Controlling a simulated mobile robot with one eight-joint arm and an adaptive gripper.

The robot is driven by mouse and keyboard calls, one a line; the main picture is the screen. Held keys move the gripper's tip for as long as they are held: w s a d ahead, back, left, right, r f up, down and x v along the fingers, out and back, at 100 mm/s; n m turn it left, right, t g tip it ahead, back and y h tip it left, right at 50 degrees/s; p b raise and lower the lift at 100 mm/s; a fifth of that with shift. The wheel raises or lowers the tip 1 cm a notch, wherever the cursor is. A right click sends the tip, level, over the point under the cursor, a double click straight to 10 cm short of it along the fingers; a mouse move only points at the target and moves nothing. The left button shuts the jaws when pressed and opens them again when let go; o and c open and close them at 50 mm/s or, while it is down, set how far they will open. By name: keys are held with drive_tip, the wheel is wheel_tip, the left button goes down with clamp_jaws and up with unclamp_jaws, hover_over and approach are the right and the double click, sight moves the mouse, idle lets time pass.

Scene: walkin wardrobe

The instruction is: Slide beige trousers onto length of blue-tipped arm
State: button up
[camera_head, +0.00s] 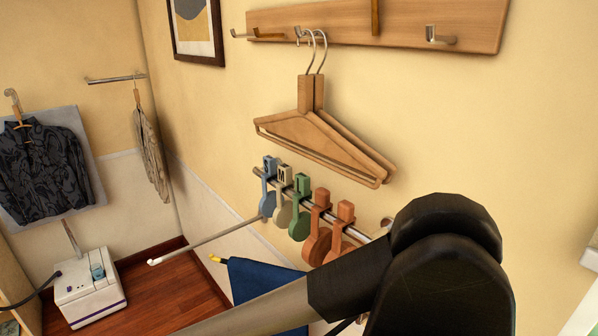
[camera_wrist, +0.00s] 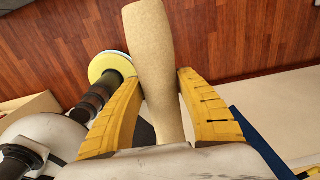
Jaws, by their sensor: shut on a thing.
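In the wrist view my gripper (camera_wrist: 160,80) has its yellow fingers on either side of a long beige cloth piece (camera_wrist: 150,35), which looks like the beige trousers. It is shut on them, and they stick out past the fingertips over the wooden floor. Neither gripper nor trousers can be made out in the head view, where my own arm covers the lower right. A white-tipped arm (camera_head: 200,240) sticks out bare from the wall. A yellow-tipped arm (camera_head: 214,258) bears dark blue trousers (camera_head: 252,281). I can make out no blue-tipped arm; it may be hidden behind my arm.
Several coloured clips, including a blue one (camera_head: 268,188) and a green one (camera_head: 301,200), hang on a wall rail. Wooden hangers (camera_head: 315,138) hang above from a peg board (camera_head: 400,22). A white box (camera_head: 90,288) stands at the left. The floor (camera_head: 160,275) beside it is clear.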

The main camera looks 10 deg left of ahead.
drive_tip(key=shift+w, duration=0.1)
drive_tip(key=shift+w+d+p, duration=0.75)
drive_tip(key=shift+w+d, duration=3.4)
drive_tip(key=shift+w, duration=0.4)
drive_tip(key=shift+w+d+p, duration=0.8)
drive_tip(key=shift+w+d, duration=3.35)
drive_tip(key=shift+w, duration=0.35)
drive_tip(key=shift+w+d+p, duration=0.75)
drive_tip(key=shift+w+d, duration=3.4)
drive_tip(key=shift+w, duration=0.4)
drive_tip(key=shift+f+b, duration=0.8)
drive_tip(key=shift+b, duration=0.1)
drive_tip(key=o, duration=1.3)
